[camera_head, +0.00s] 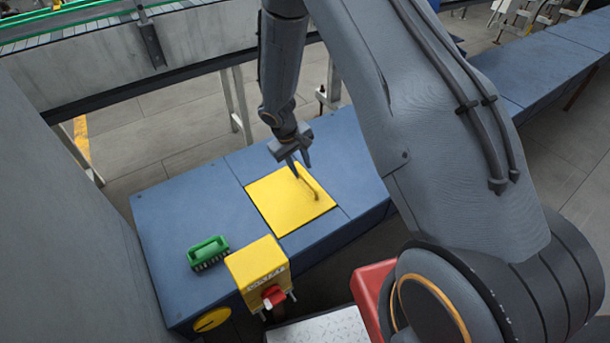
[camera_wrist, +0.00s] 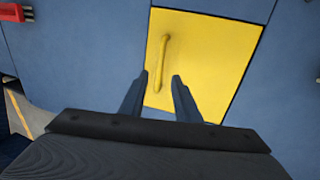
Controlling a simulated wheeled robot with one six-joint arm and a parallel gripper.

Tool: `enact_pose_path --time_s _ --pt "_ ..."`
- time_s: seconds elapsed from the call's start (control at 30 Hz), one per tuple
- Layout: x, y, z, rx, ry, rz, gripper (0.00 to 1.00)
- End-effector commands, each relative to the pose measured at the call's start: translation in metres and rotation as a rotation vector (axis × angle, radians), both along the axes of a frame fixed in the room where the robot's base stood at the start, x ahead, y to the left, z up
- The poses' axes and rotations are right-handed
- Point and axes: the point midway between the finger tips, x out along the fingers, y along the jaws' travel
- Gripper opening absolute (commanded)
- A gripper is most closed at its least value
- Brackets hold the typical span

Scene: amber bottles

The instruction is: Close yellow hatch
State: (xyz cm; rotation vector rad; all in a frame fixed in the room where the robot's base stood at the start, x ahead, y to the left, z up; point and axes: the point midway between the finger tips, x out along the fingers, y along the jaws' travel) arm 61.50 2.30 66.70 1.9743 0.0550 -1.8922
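The yellow hatch (camera_head: 275,205) is a flat square panel in the top of a blue bench. It looks level with the blue surface around it, with a thin dark line along its edges. Its yellow bar handle (camera_head: 311,184) stands up near the far right side. The hatch (camera_wrist: 210,65) and handle (camera_wrist: 162,62) also show in the wrist view. My gripper (camera_head: 299,164) is over the far part of the hatch, pointing down. In the wrist view my gripper (camera_wrist: 153,88) has its two fingers apart with nothing between them, and the handle lies beyond the fingertips.
A yellow box (camera_head: 257,262) with a red switch (camera_head: 274,296) stands at the bench's near edge. A conveyor (camera_head: 100,25) runs behind. A red object (camera_wrist: 12,12) shows in the wrist view's corner.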

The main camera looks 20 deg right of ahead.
Motion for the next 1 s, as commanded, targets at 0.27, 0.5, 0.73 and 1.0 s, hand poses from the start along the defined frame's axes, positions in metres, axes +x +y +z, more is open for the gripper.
enact_pose_path --time_s 0.27,0.5,0.73,1.0 --pt "0.002 -0.011 -0.039 0.000 0.003 -0.001 0.29" --pt "0.004 -0.016 -0.060 0.000 0.001 -0.002 0.29" --pt "0.005 -0.017 -0.063 0.000 0.000 -0.001 0.29" --pt "0.005 -0.017 -0.063 0.000 0.000 -0.001 0.06"
